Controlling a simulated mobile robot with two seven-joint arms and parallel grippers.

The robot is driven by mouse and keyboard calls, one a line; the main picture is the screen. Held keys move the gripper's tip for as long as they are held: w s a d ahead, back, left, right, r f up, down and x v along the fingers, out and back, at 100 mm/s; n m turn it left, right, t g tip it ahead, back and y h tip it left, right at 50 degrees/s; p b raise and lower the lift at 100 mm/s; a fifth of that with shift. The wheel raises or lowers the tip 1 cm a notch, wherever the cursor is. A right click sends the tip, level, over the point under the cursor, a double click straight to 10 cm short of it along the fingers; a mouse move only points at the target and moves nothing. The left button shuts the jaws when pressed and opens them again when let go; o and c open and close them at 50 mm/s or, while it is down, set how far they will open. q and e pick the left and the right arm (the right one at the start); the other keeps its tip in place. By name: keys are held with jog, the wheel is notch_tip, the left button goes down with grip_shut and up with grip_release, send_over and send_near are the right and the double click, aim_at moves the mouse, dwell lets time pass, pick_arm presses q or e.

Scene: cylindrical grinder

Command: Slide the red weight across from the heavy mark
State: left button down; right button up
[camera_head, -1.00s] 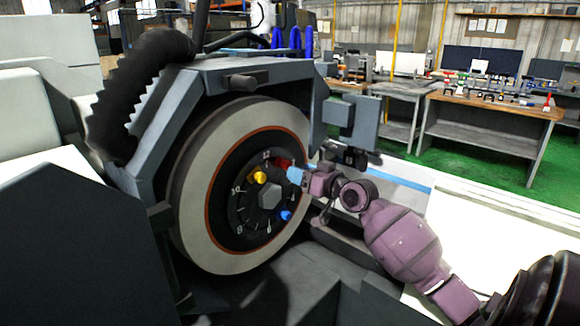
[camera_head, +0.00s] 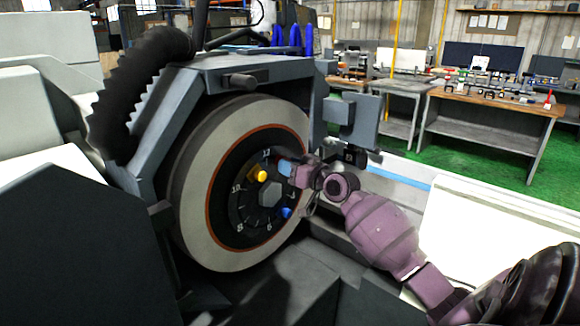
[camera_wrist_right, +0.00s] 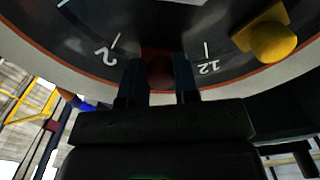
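The red weight (camera_wrist_right: 160,70) sits on the dark numbered dial face (camera_wrist_right: 225,60) of the grinding wheel (camera_head: 195,200), between the marks 2 and 12. My right gripper (camera_wrist_right: 160,82) is at the weight, with one finger on each side of it. I cannot tell whether the fingers press on it. In the head view my right gripper (camera_head: 287,168) reaches the upper right of the dial and hides most of the red weight. A yellow weight (camera_head: 262,176) sits left of it, past the 12. A blue weight (camera_head: 286,212) sits lower right. My left gripper is not in view.
The grey wheel guard (camera_head: 235,72) arches over the wheel, with a black ribbed hose (camera_head: 140,90) at its left. A grey bracket (camera_head: 362,120) stands right of the wheel, close above my right wrist. Wooden benches (camera_head: 490,105) stand far behind.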

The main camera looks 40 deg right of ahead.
grip_shut()
jog(key=shift+d, duration=0.1)
jog(key=shift+w+d+f+m+b, duration=0.1)
jog(key=shift+d+f+m+b, duration=0.55)
jog(key=shift+m, duration=0.85)
jog(key=shift+w+d+f+m+b, duration=0.1)
jog(key=shift+d+f+m+b, duration=0.25)
jog(key=shift+d+f+m, duration=0.9)
jog(key=shift+a+r+m, duration=0.25)
jog(key=shift+a+r, duration=0.05)
jog(key=shift+a, duration=0.05)
jog(key=o, duration=0.8)
grip_release()
